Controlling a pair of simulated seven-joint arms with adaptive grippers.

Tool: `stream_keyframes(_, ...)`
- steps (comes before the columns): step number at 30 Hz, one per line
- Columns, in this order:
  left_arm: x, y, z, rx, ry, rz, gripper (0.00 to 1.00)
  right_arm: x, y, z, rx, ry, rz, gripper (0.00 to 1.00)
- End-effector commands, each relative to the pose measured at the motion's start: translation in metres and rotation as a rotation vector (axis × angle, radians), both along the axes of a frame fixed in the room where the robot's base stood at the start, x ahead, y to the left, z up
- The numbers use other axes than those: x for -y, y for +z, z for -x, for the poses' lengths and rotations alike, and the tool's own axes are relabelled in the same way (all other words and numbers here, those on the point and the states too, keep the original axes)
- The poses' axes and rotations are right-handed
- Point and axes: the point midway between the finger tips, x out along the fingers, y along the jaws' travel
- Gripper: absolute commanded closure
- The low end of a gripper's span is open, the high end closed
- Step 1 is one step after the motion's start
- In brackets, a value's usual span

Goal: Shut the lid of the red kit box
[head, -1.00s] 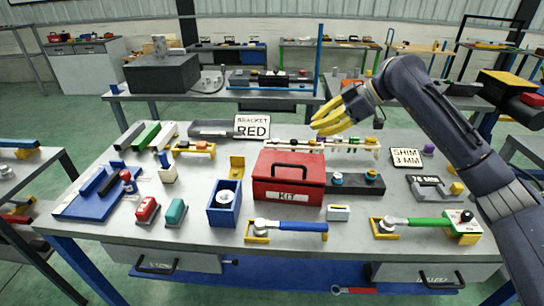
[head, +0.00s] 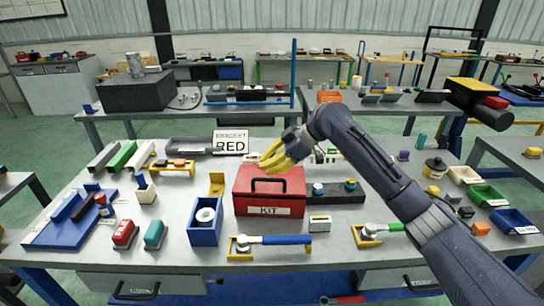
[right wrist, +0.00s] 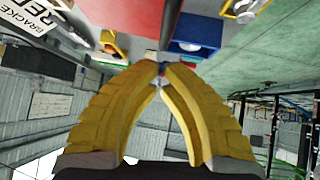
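The red kit box (head: 269,205) stands on the near workbench, with a white KIT label on its front. Its lid (head: 290,180) looks down flat on the box, with a black handle (head: 268,181) on it. My right gripper (head: 268,160) is just above and behind the lid's rear edge; I cannot tell if it touches. In the right wrist view its yellow fingers (right wrist: 161,72) come together at the tips with nothing seen between them. A red surface (right wrist: 105,18) and a dark bar fill the top of that view. My left gripper is not in view.
A blue open bin (head: 205,232) stands left of the box, and a dark block with round knobs (head: 335,192) stands right of it. A blue-handled tool (head: 285,239) lies in front. A BRACKET RED sign (head: 230,142) stands behind.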

Motion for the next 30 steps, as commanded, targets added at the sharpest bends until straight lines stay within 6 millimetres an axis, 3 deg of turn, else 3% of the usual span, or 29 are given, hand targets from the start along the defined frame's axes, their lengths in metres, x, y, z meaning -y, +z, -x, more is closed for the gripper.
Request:
stream_keyframes(7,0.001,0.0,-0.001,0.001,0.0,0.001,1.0,0.0,-0.016,-0.002,0.0,0.0,0.0,1.0)
stream_keyframes(20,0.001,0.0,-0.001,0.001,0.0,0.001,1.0,0.0,-0.018,-0.002,0.001,0.0,0.0,1.0)
stream_keyframes(30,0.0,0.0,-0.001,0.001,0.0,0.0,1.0,0.0,-0.036,0.009,0.111,0.0,0.01,1.0)
